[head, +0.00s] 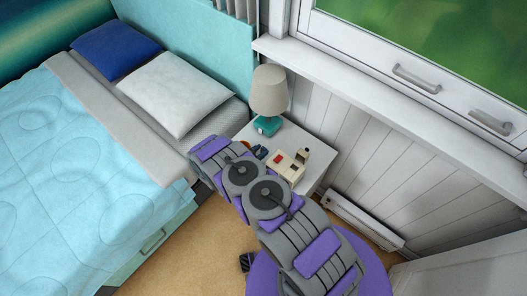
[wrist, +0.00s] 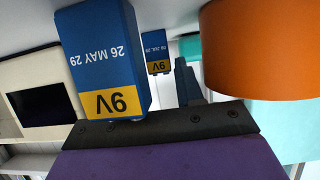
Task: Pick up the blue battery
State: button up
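A blue battery (wrist: 98,55) with a yellow "9V" end is large and close in the wrist view, its print upside down. A second, smaller-looking blue battery (wrist: 157,45) with the same yellow band is farther back to its right. In the head view, small dark blue shapes (head: 261,152) show on the nightstand beside my arm; I cannot tell them apart. My gripper (wrist: 165,125) shows as a dark plate with screws and a purple part, just at the near battery's yellow end. I cannot tell if they touch. My arm hides the fingertips in the head view.
An orange round object (wrist: 255,45) is close on the right in the wrist view. The nightstand (head: 312,177) also holds a lamp (head: 269,92) and a cream box with a red patch (head: 286,164). The bed (head: 90,190) is left; the window wall is right.

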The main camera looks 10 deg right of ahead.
grip_shut()
jog(key=shift+r, duration=0.1)
